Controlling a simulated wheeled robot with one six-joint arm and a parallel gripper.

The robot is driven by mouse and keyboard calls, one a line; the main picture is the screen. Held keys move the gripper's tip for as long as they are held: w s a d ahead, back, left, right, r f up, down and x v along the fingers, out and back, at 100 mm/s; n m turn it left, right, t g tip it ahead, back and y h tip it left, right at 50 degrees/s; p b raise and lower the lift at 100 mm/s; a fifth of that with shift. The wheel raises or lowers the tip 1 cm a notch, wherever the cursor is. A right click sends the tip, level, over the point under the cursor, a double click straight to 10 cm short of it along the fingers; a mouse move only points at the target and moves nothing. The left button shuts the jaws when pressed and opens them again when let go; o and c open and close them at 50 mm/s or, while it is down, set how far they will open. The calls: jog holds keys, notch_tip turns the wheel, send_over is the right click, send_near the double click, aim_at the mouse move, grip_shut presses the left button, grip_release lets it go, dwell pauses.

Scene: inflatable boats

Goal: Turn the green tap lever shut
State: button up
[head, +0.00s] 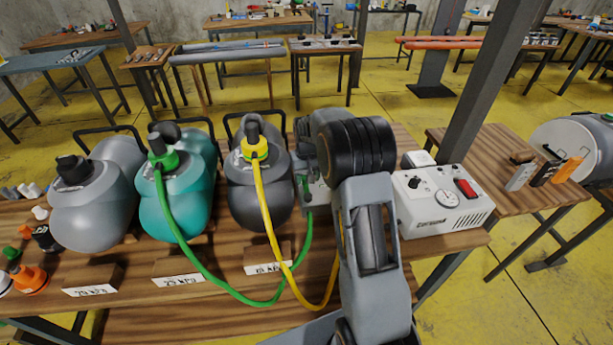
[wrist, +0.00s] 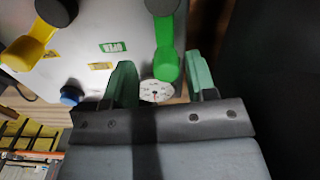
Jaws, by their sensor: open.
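In the wrist view, the green tap lever (wrist: 165,45) is a bright green bar with a rounded end, running down from a dark round cap on a pale panel (wrist: 95,45). My gripper (wrist: 160,64) is open, with one green finger on each side of the lever's lower end in the picture. Gaps show on both sides of the lever. How deep the lever sits between the fingers is unclear. A yellow lever (wrist: 28,46) is at the left on the same panel. In the head view, my arm hides the gripper and the green lever.
A round gauge (wrist: 157,91) and a blue knob (wrist: 71,95) show close to my fingers. In the head view, grey, teal (head: 168,213) and dark pumps stand left of my arm, with green (head: 190,265) and yellow (head: 271,220) hoses. A white box (head: 443,203) stands right.

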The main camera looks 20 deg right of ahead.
jog(key=shift+r, duration=0.1)
notch_tip(320, 180, up, 14)
jog(key=shift+f, duration=0.2)
dwell(0.3)
dwell(0.5)
